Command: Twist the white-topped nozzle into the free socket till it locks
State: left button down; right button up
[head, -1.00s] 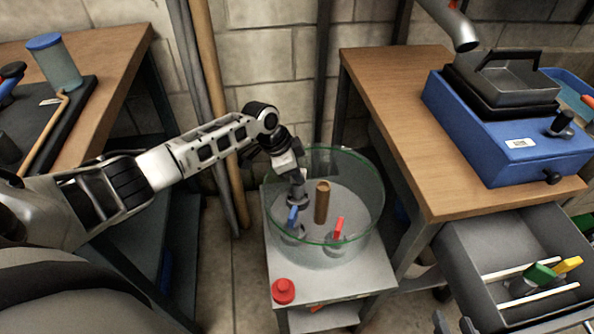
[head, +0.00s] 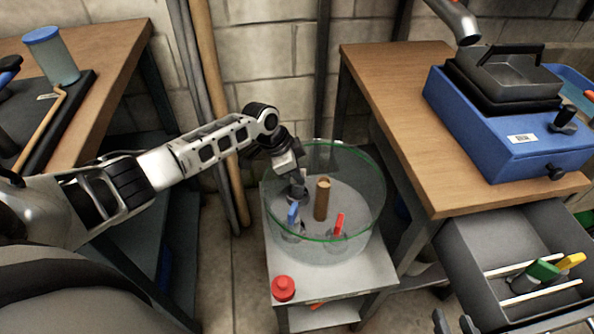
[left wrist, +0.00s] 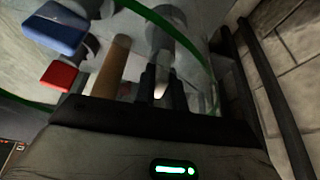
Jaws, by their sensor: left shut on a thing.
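My left gripper (head: 297,190) reaches down inside the clear glass basin (head: 372,212), at its left side behind the blue-handled nozzle. In the left wrist view its fingers (left wrist: 160,90) are shut on a small white top, the white-topped nozzle (left wrist: 160,90). A grey cylindrical fitting (left wrist: 172,38) lies just beyond the fingers; I cannot tell how far the nozzle is seated. The free socket is hidden or not distinguishable. My right gripper (head: 455,323) shows only as two separated fingertips at the bottom edge, with nothing visible between them.
In the basin stand a brown post (head: 322,199), a blue-handled nozzle (head: 292,214) and a red-handled nozzle (head: 338,226). The basin's green rim surrounds the gripper. A red knob (head: 283,288) sits on the stand in front. An open drawer (head: 470,255) holds green and yellow tops.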

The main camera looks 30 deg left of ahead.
pick_arm(q)
jog(key=shift+f, duration=0.2)
dwell(0.3)
jog(key=c, duration=1.4)
grip_release()
